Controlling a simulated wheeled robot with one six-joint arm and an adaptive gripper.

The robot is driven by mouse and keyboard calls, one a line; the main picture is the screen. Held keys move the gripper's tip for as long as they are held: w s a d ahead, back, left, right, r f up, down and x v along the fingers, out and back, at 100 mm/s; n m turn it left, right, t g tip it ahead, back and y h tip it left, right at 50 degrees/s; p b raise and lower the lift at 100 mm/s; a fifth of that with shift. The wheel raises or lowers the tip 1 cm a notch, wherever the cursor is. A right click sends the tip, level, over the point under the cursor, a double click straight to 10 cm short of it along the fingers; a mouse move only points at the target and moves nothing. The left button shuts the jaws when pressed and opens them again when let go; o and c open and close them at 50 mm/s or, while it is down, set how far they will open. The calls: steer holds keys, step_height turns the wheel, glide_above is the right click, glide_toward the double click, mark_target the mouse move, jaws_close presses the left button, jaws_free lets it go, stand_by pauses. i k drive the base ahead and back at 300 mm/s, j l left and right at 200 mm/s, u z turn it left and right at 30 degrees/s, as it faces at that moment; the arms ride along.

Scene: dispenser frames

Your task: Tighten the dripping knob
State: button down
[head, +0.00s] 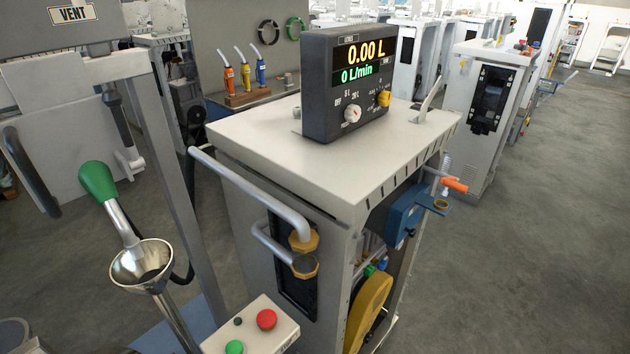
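A dark display box (348,84) stands on a white-topped cabinet (260,138) and reads 0.00 L and 0 L/min. Its face carries a white knob (351,113) and a yellow knob (384,98). Two grey bent pipes on the cabinet's front end in brass-coloured fittings, an upper one (304,241) and a lower one (305,266). An orange-handled lever (454,185) sticks out on the cabinet's right side. I see no drop or puddle, so I cannot tell which knob drips. My gripper is not in view.
A green-topped lever (98,181) rises from a metal funnel (141,263) at left. A control box (252,328) with red and green buttons is at the bottom. A yellow wheel-like part (367,311) is low on the cabinet. Open floor (540,250) lies to the right.

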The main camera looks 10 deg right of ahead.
mark_target(369, 270)
steer(key=i+l+z, duration=0.15)
steer(key=z, duration=0.2)
steer(key=i+l+z, duration=0.15)
steer(key=z, duration=0.25)
steer(key=i+z, duration=0.35)
steer(key=k+l, duration=0.05)
steer(key=k, duration=0.05)
